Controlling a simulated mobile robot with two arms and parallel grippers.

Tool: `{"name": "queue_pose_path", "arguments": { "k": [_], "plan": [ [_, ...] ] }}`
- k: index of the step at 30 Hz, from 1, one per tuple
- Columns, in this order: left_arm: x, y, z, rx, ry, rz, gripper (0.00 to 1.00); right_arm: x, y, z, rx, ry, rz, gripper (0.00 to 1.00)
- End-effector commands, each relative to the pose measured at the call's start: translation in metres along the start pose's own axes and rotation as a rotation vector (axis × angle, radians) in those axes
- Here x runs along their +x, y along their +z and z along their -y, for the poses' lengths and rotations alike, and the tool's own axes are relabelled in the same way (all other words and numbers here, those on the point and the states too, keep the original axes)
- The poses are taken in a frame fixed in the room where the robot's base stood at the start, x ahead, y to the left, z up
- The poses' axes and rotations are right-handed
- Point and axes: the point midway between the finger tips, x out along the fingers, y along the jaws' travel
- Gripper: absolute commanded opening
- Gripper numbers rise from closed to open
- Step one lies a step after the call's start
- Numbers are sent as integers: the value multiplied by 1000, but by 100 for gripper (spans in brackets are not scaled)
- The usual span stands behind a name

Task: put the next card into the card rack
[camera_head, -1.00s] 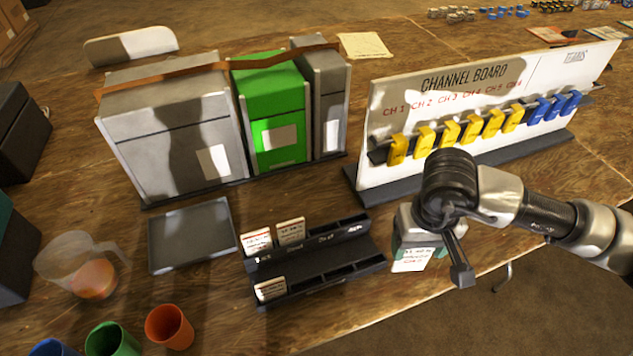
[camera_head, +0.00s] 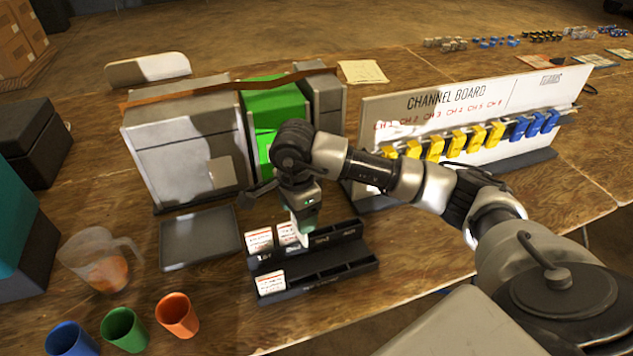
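The black card rack (camera_head: 330,271) lies on the wooden table in two rows. Two white cards with red print stand at the left of its back row, the first card (camera_head: 259,242) and the second card (camera_head: 286,235). Another card (camera_head: 270,282) stands at the left end of the front row. My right gripper (camera_head: 304,222) points down over the back row, just right of the second card, shut on a white card (camera_head: 306,236) seen nearly edge-on. I cannot tell whether that card's lower edge is in a slot. My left gripper is not in view.
A grey tray (camera_head: 200,237) lies left of the rack. Grey and green boxes (camera_head: 185,145) stand behind it. The channel board (camera_head: 470,115) with yellow and blue clips stands back right. A jug (camera_head: 103,262) and coloured cups (camera_head: 176,315) are at the left.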

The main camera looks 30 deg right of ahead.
Motion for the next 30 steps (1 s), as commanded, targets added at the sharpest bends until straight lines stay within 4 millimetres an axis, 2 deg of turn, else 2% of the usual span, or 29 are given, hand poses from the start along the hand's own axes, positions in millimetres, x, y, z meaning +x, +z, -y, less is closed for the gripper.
{"name": "queue_pose_path", "arguments": {
  "k": [1, 4, 9, 12, 15, 21, 30],
  "plan": [
    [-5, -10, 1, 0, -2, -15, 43, -2, -8, 8, 174, 4, 1, 43],
    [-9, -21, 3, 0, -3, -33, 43, -1, -24, 24, 544, 4, 0, 43],
    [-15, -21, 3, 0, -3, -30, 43, 4, -52, 42, 1131, 5, -1, 43],
    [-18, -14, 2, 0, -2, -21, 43, 8, -66, 48, 1398, 4, -2, 43],
    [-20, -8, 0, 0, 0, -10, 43, 12, -76, 51, 1588, 2, -2, 43],
    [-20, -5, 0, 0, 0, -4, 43, 16, -84, 53, 1757, 0, -2, 43],
    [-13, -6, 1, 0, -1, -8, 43, 25, -84, 53, 1766, 0, -1, 43]
  ]
}}
